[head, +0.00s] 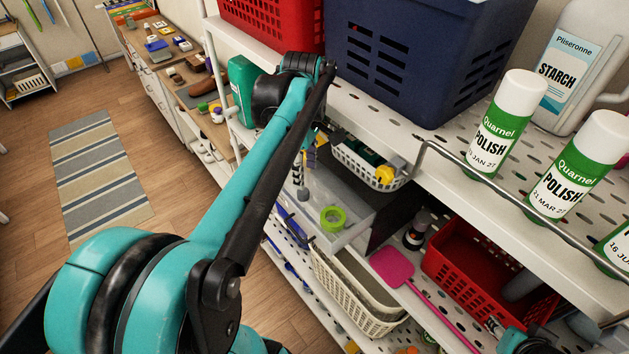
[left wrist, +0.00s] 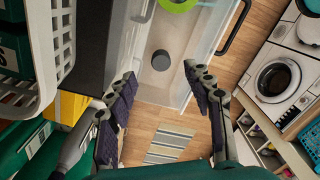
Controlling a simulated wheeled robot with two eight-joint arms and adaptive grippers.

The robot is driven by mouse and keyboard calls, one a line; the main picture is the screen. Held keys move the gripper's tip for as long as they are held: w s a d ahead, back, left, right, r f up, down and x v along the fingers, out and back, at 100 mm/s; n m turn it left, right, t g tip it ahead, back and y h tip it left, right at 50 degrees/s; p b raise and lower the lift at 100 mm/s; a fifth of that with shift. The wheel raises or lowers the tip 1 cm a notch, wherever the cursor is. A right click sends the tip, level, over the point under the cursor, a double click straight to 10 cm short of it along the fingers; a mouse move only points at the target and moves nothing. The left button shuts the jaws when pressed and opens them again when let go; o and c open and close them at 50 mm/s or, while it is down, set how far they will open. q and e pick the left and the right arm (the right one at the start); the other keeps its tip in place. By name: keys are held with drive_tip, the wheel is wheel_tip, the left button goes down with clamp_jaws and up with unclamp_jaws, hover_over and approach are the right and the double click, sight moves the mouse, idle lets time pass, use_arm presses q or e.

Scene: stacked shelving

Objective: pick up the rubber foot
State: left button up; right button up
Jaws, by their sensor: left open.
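The rubber foot, a small dark round piece (left wrist: 161,60), lies on the floor of a pale open drawer (left wrist: 200,70) in the left wrist view. My left gripper (left wrist: 161,88) is open and empty, its two dark padded fingers wide apart. The foot appears between and beyond the fingertips, not touched by them. In the head view my left arm reaches to the open drawer (head: 352,226), and its links hide most of the left gripper. A small dark shape there may be the foot or a fingertip; I cannot tell.
A green tape roll (head: 333,218) lies in the same drawer, also at the top of the left wrist view (left wrist: 178,4). A cream basket (head: 352,290) and red basket (head: 480,270) stand lower. Polish cans (head: 493,130) line the upper shelf.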

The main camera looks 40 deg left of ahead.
sight(303, 194)
use_arm(q)
drive_tip(key=f, duration=0.5)
drive_tip(key=a+f, duration=0.1)
drive_tip(key=f, duration=0.1)
drive_tip(key=shift+f+p, duration=0.3)
drive_tip(key=shift+s, duration=0.15)
drive_tip(key=c, duration=0.9)
